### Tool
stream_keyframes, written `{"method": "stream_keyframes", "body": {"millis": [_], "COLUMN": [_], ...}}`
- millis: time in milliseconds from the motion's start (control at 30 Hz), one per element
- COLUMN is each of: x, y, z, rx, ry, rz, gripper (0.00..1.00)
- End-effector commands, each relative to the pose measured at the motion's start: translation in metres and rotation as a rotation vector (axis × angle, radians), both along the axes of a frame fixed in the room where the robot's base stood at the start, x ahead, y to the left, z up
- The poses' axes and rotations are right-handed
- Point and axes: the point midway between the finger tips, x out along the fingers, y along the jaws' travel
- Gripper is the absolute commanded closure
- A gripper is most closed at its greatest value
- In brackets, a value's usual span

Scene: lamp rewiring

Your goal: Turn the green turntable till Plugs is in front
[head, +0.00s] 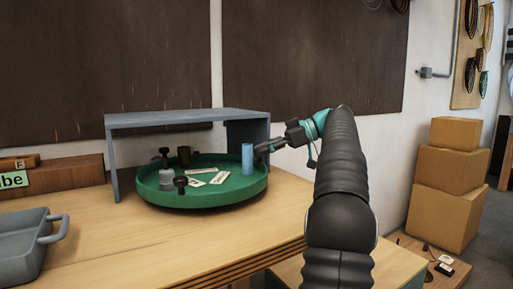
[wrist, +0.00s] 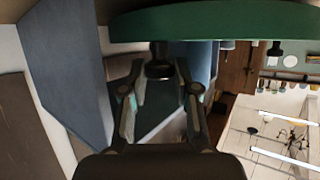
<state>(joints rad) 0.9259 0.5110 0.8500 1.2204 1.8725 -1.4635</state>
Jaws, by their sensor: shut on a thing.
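The round green turntable (head: 230,192) sits on the bench, partly under a grey-blue shelf. It carries a grey bottle-like piece (head: 166,178), a brown cup (head: 184,155), a blue cylinder (head: 248,160), dark knobs (head: 180,183) and pale cards (head: 222,178). The card lettering is too small to read, so I cannot tell which is Plugs. My gripper (head: 262,149) is at the right side of the turntable, by the blue cylinder. In the wrist view, the green rim (wrist: 220,22) crosses the top, and my fingers are shut on a dark knob (wrist: 160,68) beside it.
The grey-blue shelf (head: 185,119) stands over the turntable's back, its side panels close to the rim. A grey tray (head: 22,250) is at the bench's left front. Cardboard boxes (head: 447,185) are stacked at the right. The bench front is clear.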

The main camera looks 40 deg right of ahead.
Motion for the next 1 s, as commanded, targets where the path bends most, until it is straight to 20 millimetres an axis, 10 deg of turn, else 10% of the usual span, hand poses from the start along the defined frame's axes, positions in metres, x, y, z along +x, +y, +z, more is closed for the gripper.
{"method": "stream_keyframes", "body": {"millis": [400, 433, 500, 733, 1000], "x": [-0.0004, -0.0004, -0.0005, -0.0005, -0.0026], "y": [-0.0013, -0.0013, -0.0013, -0.0011, 0.006], "z": [-0.0008, -0.0008, -0.0008, -0.0005, 0.0031], "rx": [-0.001, -0.001, -0.001, -0.001, -0.073], "ry": [0.001, 0.001, 0.001, 0.001, 0.003], "rz": [0.0, 0.0, 0.0, 0.001, -0.022], "gripper": [1.0, 0.63, 0.45, 0.45, 1.0]}}
